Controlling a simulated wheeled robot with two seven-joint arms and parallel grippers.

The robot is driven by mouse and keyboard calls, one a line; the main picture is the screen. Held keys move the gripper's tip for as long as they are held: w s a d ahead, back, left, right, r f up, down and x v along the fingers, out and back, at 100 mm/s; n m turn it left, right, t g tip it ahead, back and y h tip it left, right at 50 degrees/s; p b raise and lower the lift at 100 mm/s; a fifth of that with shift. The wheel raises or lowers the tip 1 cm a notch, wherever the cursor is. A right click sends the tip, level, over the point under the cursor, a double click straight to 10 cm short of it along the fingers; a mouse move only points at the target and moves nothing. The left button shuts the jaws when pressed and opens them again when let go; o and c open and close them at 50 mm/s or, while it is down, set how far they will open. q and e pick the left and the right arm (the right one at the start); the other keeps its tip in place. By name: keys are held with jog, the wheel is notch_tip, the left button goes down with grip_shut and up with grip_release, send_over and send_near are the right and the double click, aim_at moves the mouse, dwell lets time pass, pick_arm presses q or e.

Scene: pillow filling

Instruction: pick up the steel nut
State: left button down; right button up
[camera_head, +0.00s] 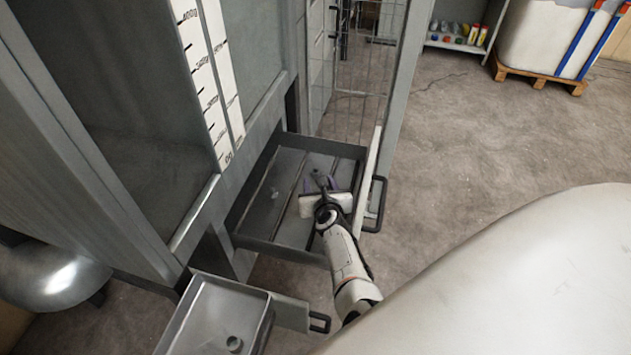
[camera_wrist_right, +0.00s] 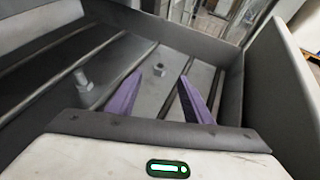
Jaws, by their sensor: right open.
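A small grey steel nut (camera_wrist_right: 159,67) lies on the floor of the open upper drawer, in the right wrist view. My right gripper (camera_wrist_right: 160,82) is open, its two purple fingers spread and reaching down into the drawer. The nut shows in the gap between the fingertips and slightly beyond them; nothing is held. In the head view my right gripper (camera_head: 321,184) is over the drawer's middle, and I cannot make out the nut clearly there. A grey bolt (camera_wrist_right: 82,80) stands to the left of the fingers. My left gripper is not in view.
The upper drawer (camera_head: 290,247) has raised walls and dividing strips along its floor. A tall metal cabinet (camera_head: 120,100) stands left. Concrete floor is open to the right.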

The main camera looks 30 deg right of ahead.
aim_at(316, 171)
jog(key=shift+x, duration=0.8)
jog(key=b+x, duration=0.5)
jog(key=shift+w+d+f, duration=0.1)
jog(key=shift+w+d, duration=0.05)
jog(key=shift+w, duration=0.25)
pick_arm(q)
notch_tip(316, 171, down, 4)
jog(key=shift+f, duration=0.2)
pick_arm(e)
jog(key=c, duration=1.2)
